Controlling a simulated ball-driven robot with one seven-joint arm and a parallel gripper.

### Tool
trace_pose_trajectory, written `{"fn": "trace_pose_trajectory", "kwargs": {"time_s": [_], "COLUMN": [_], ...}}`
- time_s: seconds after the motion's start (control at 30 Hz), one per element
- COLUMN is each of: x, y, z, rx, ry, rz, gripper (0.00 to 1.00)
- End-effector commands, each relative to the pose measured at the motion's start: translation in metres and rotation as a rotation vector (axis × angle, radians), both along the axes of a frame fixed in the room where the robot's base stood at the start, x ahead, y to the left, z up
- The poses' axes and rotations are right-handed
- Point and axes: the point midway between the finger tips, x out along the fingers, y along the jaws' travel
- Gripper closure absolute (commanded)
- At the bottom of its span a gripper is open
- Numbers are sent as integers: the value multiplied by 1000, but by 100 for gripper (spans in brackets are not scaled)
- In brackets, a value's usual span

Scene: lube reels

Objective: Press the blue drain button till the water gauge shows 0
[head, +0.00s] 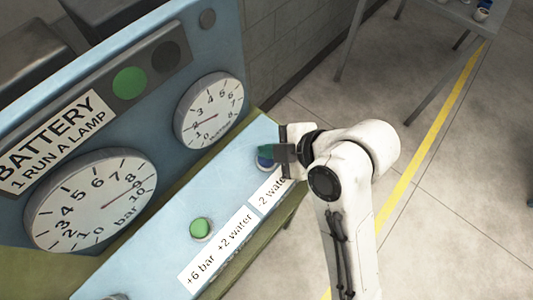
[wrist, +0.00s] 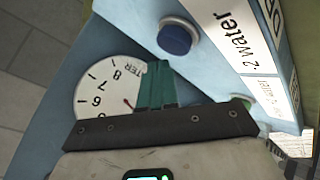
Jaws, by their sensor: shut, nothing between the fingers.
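The blue drain button (head: 266,163) sits on the sloping light-blue panel by the "-2 water" label. It also shows whole in the wrist view (wrist: 174,39), in a pale ring. My gripper (head: 268,151) is shut and empty, its teal fingertips over the button's upper edge in the head view. In the wrist view the fingertips (wrist: 158,66) lie just below the button in the picture, with a gap between. The water gauge (head: 209,109) is on the upright panel; its thin needle is too small to read surely. Part of its dial shows in the wrist view (wrist: 98,85).
A green button (head: 200,228) sits by the "+6 bar +2 water" label. The larger bar gauge (head: 91,199) has its needle near 8. A green lamp (head: 129,82) is beside a dark one. A grey table (head: 450,12) stands far right; the floor between is clear.

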Motion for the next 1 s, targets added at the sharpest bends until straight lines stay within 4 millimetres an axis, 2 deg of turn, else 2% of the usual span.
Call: {"fn": "trace_pose_trajectory", "kwargs": {"time_s": [0.57,1.0], "x": [0,0], "y": [0,0], "z": [0,-8], "rx": [0,0], "ry": [0,0], "rz": [0,0], "gripper": [100,100]}}
